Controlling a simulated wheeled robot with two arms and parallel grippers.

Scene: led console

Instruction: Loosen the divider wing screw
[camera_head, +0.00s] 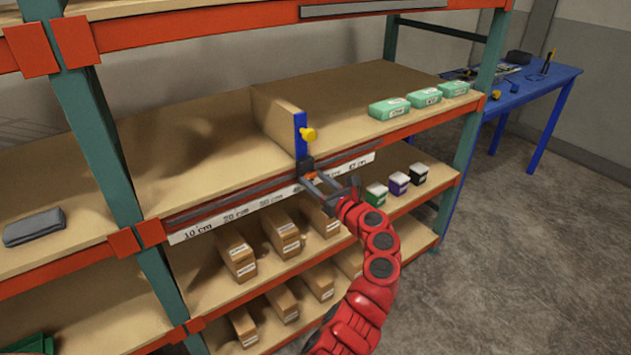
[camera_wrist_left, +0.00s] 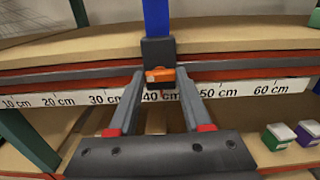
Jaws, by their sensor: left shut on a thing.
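The post's foot is a dark block (camera_wrist_left: 158,50) on the shelf's front rail. The orange wing screw (camera_wrist_left: 160,75) sits on the front of this block, near the 40 cm mark. My left gripper (camera_head: 312,179) reaches it from the front. In the left wrist view its two fingers (camera_wrist_left: 160,84) are on either side of the wing screw, shut on it. My right gripper is in neither view.
A white scale strip (camera_head: 270,197) runs along the rail below the block. Green boxes (camera_head: 389,108) stand on the shelf to the right, and a grey case (camera_head: 34,227) lies at left. Cartons (camera_head: 237,258) fill the lower shelves. A blue table (camera_head: 530,88) stands behind right.

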